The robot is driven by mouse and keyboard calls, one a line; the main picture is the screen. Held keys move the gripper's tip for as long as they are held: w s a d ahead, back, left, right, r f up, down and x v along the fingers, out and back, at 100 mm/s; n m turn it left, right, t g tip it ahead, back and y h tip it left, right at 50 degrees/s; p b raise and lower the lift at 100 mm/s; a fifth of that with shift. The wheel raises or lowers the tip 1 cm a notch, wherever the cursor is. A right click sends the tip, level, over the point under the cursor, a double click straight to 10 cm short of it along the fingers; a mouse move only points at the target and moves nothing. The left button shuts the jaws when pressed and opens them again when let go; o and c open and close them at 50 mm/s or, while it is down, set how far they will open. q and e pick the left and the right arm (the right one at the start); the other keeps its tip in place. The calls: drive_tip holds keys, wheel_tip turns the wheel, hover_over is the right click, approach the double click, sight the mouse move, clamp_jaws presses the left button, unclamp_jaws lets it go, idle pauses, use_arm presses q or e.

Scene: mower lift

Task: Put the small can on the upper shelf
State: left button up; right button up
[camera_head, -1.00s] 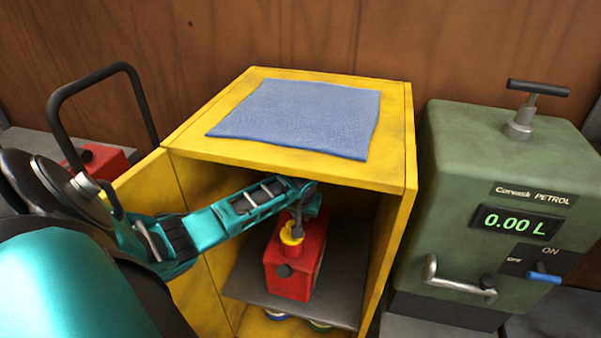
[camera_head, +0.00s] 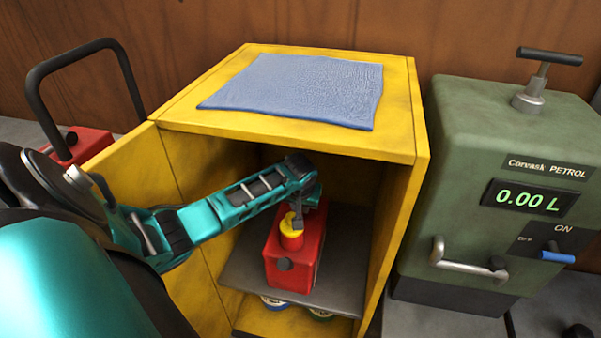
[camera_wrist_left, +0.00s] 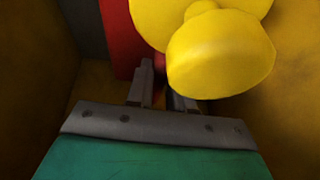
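The small can (camera_head: 292,265) is red with a yellow cap (camera_head: 291,228) and a dark knob on its front. It stands upright on the grey upper shelf (camera_head: 333,299) inside the yellow cabinet (camera_head: 416,140). My left gripper (camera_head: 296,213) reaches in from the left, with its fingers at the top of the can, right by the cap. In the left wrist view, the yellow cap (camera_wrist_left: 218,55) hides part of the fingertips (camera_wrist_left: 162,90), and the red body shows behind. Whether the fingers grip the can is not clear. My right gripper is out of view.
The cabinet's door (camera_head: 125,175) stands open at the left. Round tins (camera_head: 274,303) sit below the shelf. A blue cloth (camera_head: 300,90) lies on the cabinet top. A green petrol dispenser (camera_head: 455,125) stands at the right; another red can (camera_head: 90,143) is behind the door.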

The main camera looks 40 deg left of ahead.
use_arm(q)
drive_tip(key=o, duration=0.4)
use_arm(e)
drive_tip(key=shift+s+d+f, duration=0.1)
use_arm(q)
drive_tip(key=p+v, duration=0.3)
drive_tip(key=v, duration=0.4)
drive_tip(key=shift+s+d+r, duration=0.1)
drive_tip(key=shift+r, duration=0.2)
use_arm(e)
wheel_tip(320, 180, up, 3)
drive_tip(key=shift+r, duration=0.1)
